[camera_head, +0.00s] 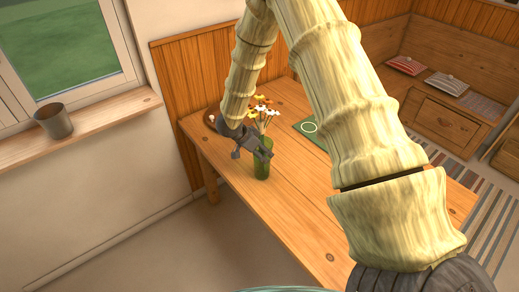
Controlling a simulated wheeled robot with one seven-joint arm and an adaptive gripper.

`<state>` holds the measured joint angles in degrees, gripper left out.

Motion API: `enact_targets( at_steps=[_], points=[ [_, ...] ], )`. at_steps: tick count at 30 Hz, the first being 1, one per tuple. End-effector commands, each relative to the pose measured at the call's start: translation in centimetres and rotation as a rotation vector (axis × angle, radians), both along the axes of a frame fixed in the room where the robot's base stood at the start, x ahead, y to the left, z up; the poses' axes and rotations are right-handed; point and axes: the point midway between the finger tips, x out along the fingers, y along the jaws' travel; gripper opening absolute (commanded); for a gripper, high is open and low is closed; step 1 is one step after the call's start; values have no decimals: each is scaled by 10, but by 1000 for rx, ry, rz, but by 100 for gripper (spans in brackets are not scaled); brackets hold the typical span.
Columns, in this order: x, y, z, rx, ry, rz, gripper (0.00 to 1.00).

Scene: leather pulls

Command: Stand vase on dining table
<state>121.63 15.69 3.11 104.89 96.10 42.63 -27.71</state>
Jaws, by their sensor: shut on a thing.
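The vase (262,168) is green and holds several white, yellow and orange flowers. It appears upright at the near left part of the wooden dining table (293,224). My gripper (262,151) is at the vase's upper part and is shut on it. The gripper and wrist hide part of the vase's left side. I cannot tell whether the vase's base touches the table top or hangs just above it.
A green mat with a white ring (309,127) lies further right. A grey cup (54,121) stands on the windowsill (100,113). The table's front is clear.

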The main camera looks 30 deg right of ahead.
Motion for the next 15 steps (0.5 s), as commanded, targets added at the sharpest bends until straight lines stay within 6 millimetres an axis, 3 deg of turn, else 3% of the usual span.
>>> enact_targets(
  at_steps=[9, 10, 13, 15],
  points=[
    [0, 0, -2, 0, -1, 1, 21],
    [0, 0, -2, 0, 0, 0, 80],
    [0, 0, -2, 0, 0, 0, 96],
    [0, 0, -2, 0, 0, 0, 96]
  ],
)
